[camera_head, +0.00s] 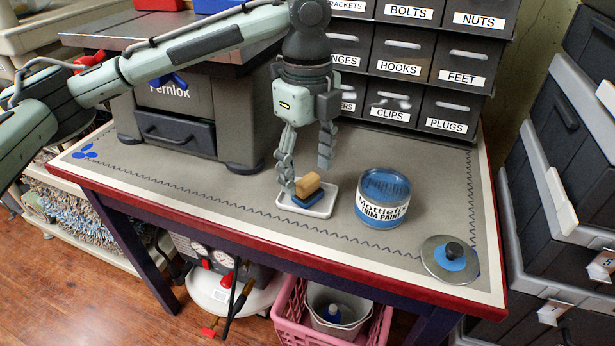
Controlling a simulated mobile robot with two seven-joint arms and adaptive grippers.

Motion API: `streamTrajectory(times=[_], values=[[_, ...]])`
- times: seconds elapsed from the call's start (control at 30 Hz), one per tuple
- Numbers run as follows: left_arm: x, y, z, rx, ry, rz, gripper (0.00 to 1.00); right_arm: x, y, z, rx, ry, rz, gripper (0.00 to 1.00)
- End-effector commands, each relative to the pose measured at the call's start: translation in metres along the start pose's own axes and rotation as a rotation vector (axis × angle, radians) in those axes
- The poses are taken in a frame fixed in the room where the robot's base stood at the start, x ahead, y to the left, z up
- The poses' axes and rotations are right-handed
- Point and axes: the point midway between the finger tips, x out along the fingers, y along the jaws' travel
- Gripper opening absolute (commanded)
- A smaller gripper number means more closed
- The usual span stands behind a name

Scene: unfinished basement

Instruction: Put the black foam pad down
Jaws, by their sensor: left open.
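No black foam pad can be made out in the head view. A small white tray (323,212) lies on the workbench and holds a dark blue pad (309,199) with a tan block (308,183) on top of it. My left gripper (307,177) points down over the tray with its fingers apart. Its left finger is close beside the tan block, and its right finger is raised to the right of it. I cannot tell whether the left finger touches the block. My right gripper is not in view.
A paint can (382,198) stands right of the tray. A grey disc with a black knob (453,251) lies near the front right corner. Labelled drawers (397,67) and a grey machine (196,120) stand behind. The bench surface (200,188) left of the tray is clear.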

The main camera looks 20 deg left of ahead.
Motion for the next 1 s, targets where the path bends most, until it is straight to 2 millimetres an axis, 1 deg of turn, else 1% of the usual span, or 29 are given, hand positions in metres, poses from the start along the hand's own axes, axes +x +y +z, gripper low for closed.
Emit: streamTrajectory(times=[0.03, 0.2, 0.3, 0.4, 0.5, 0.6, 0.77, 1.0], values=[[-0.014, -0.001, 0.0, 0.001, -0.001, -0.004, 0.63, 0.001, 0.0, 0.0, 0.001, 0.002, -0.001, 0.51], [-0.051, -0.001, 0.0, 0.0, 0.0, -0.003, 0.63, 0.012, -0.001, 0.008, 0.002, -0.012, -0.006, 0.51], [-0.07, -0.001, 0.0, 0.0, -0.001, -0.003, 0.63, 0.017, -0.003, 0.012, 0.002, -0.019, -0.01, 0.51], [-0.083, -0.001, 0.0, -0.001, 0.0, 0.0, 0.63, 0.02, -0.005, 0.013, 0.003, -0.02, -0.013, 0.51], [-0.091, -0.001, 0.0, 0.0, 0.0, -0.001, 0.63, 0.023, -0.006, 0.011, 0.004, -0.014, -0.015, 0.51], [-0.094, 0.0, 0.0, 0.0, 0.0, 0.0, 0.63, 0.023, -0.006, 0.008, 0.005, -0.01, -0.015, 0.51], [-0.094, 0.0, 0.0, 0.0, 0.0, 0.001, 0.63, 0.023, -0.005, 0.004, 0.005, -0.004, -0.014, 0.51], [-0.094, 0.0, 0.0, 0.0, 0.0, 0.0, 0.63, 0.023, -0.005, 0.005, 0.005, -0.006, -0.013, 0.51]])
